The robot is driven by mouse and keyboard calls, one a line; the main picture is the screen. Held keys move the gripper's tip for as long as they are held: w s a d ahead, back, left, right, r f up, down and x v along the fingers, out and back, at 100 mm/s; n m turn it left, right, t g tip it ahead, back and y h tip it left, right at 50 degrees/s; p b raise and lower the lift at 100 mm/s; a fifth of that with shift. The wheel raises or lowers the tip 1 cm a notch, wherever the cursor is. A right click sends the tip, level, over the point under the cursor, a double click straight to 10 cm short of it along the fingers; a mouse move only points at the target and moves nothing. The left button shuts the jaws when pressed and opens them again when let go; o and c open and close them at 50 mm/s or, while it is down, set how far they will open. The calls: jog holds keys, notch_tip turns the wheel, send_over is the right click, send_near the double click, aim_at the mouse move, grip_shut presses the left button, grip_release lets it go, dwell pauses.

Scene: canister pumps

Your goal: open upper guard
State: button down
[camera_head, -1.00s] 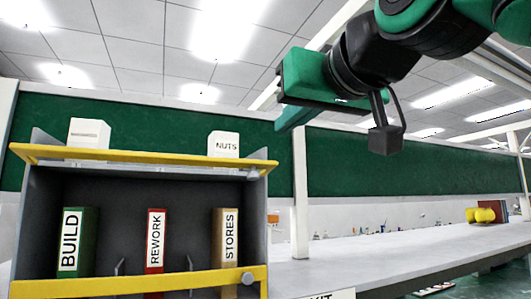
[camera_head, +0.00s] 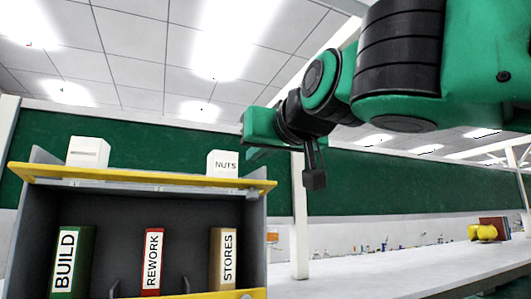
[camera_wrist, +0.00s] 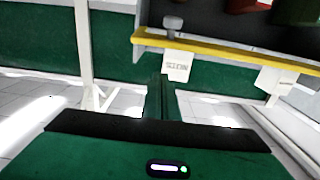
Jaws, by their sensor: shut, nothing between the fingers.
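The upper guard (camera_head: 140,179) is a yellow bar along the top front edge of the grey shelf unit. In the wrist view, which is turned upside down, the upper guard (camera_wrist: 235,52) crosses the top right. A grey knob (camera_wrist: 173,24) stands at the bar's end there. My gripper (camera_head: 254,153) is in the air above and to the right of the NUTS box, apart from the guard. Its fingers (camera_wrist: 158,92) are closed together and empty, near the middle of the wrist view. Depth between fingers and guard is hard to tell.
White boxes, one marked NUTS (camera_head: 222,163) and another (camera_head: 88,152), stand on top of the unit. Binders BUILD (camera_head: 71,262), REWORK (camera_head: 152,262) and STORES (camera_head: 223,258) stand inside. A lower yellow bar (camera_head: 200,295) runs below. A white post (camera_head: 299,215) stands right of the unit.

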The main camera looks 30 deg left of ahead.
jog(key=shift+s+d+f, duration=0.25)
jog(key=shift+d+f, duration=0.05)
jog(key=shift+f, duration=0.45)
jog(key=shift+s+d+f, duration=0.2)
jog(key=shift+d+f, duration=0.05)
jog(key=shift+f, duration=0.45)
jog(key=shift+s+d+f, duration=0.15)
jog(key=shift+f, duration=0.35)
jog(key=shift+s+d+f, duration=0.1)
jog(key=shift+d+f, duration=0.05)
jog(key=shift+f, duration=0.35)
jog(key=r+v, duration=0.1)
jog(key=v, duration=0.8)
jog(key=shift+d, duration=0.2)
